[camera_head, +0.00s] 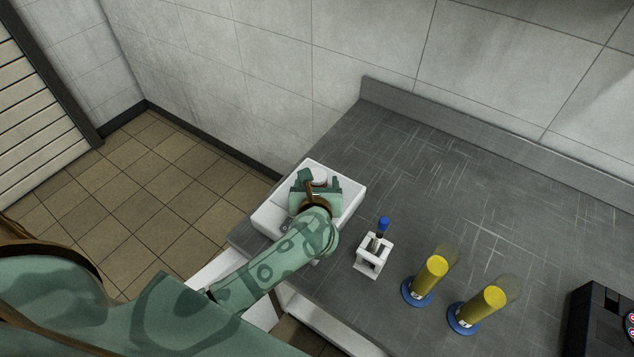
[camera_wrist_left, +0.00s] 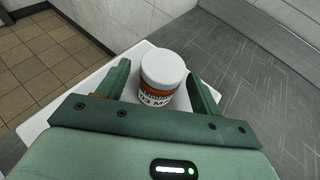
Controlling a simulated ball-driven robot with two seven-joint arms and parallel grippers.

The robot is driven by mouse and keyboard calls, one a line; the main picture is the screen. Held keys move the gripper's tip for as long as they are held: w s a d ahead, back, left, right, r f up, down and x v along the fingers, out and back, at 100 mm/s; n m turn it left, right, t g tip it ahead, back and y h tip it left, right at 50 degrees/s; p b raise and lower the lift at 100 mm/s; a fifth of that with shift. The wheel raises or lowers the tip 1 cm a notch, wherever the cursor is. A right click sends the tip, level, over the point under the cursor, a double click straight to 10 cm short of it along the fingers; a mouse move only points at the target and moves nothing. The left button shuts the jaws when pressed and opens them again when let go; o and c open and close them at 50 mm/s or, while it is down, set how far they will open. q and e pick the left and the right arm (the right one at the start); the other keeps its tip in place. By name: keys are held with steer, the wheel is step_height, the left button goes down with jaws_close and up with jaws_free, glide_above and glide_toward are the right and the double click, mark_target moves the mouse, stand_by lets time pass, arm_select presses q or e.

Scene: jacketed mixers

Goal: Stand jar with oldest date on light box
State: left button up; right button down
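A jar (camera_wrist_left: 160,82) with a white lid and an orange, white and dark label stands upright between the fingers of my left gripper (camera_wrist_left: 159,82). Part of its label reads "03 M"; the rest is not legible. A gap shows between the jar and the left finger in the wrist view, so the gripper looks open around it. In the head view, my left gripper (camera_head: 317,182) is over a white, rimmed, box-like thing (camera_head: 349,180), perhaps the light box, and the jar's white lid (camera_head: 320,174) shows there. My right gripper is not in view.
On the grey counter (camera_head: 440,170), a white holder (camera_head: 373,258) with a blue-topped item stands to the right. Two yellow cylinders (camera_head: 430,275) (camera_head: 484,303) on blue bases and a black box (camera_head: 597,320) are farther right. The counter's back is clear.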

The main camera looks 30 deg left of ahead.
arm_select(q)
steer(key=shift+r, duration=0.2)
steer(key=p+v, duration=0.1)
steer(key=v, duration=1.1)
